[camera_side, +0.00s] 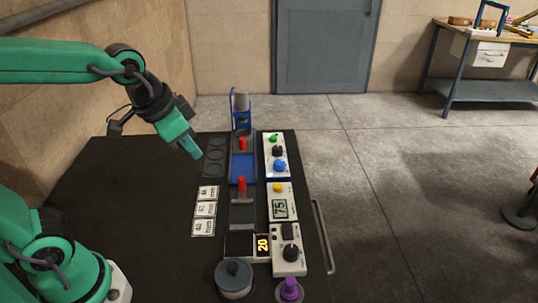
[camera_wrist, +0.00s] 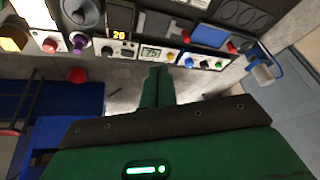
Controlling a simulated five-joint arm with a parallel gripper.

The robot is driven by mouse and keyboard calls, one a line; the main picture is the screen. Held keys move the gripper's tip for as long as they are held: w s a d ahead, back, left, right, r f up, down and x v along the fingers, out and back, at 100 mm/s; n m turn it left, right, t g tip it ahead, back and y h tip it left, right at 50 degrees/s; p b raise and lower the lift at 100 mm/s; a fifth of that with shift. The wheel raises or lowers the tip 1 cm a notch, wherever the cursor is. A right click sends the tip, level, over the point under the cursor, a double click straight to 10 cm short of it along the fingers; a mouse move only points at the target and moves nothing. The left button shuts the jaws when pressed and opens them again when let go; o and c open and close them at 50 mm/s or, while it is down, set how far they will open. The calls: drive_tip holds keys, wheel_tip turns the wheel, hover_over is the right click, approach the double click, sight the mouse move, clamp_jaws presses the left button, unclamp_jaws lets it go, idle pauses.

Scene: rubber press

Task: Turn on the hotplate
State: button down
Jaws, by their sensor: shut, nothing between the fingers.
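The likely hotplate is a dark flat plate (camera_side: 238,245) near the front of the bench, with a yellow "20" readout (camera_side: 262,245). A white control box (camera_side: 288,266) with a dark switch (camera_side: 288,231) and a black knob (camera_side: 291,252) sits at its right. The readout also shows in the wrist view (camera_wrist: 119,35), with the box's black knob (camera_wrist: 107,51) below it. I cannot tell the switch's state. My gripper (camera_side: 195,153) is shut and empty, raised above the far left part of the bench, apart from the controls. Its closed fingers (camera_wrist: 158,86) show in the wrist view.
Behind the box stand a panel reading "75" (camera_side: 281,207) with a yellow button and a panel with green, black and blue knobs (camera_side: 276,156). Red-handled presses (camera_side: 242,185) stand beside them. A lidded pot (camera_side: 234,279) and purple knob (camera_side: 289,289) are in front. White cards (camera_side: 205,209) lie left.

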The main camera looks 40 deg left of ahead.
drive_tip(key=w+d+f+m+g, duration=0.1)
drive_tip(key=w+d+f+m, duration=0.15)
drive_tip(key=w+d, duration=0.25)
drive_tip(key=m, duration=0.3)
hover_over(288, 224)
drive_tip(key=s+a, duration=0.2)
drive_tip(key=s, duration=0.2)
drive_tip(key=shift+g+h, duration=0.3)
drive_tip(key=shift+h, duration=0.1)
drive_tip(key=shift+s+x, duration=0.2)
drive_tip(key=shift+x, duration=0.55)
drive_tip(key=shift+s+x, duration=0.15)
drive_tip(key=shift+x, duration=0.65)
drive_tip(key=shift+s+x, duration=0.2)
drive_tip(key=shift+x, duration=0.55)
drive_tip(key=shift+f, duration=0.2)
drive_tip(key=x, duration=1.2)
drive_tip(key=shift+s+a+f, duration=0.15)
drive_tip(key=shift+s+f, duration=0.15)
drive_tip(key=shift+f, duration=0.7)
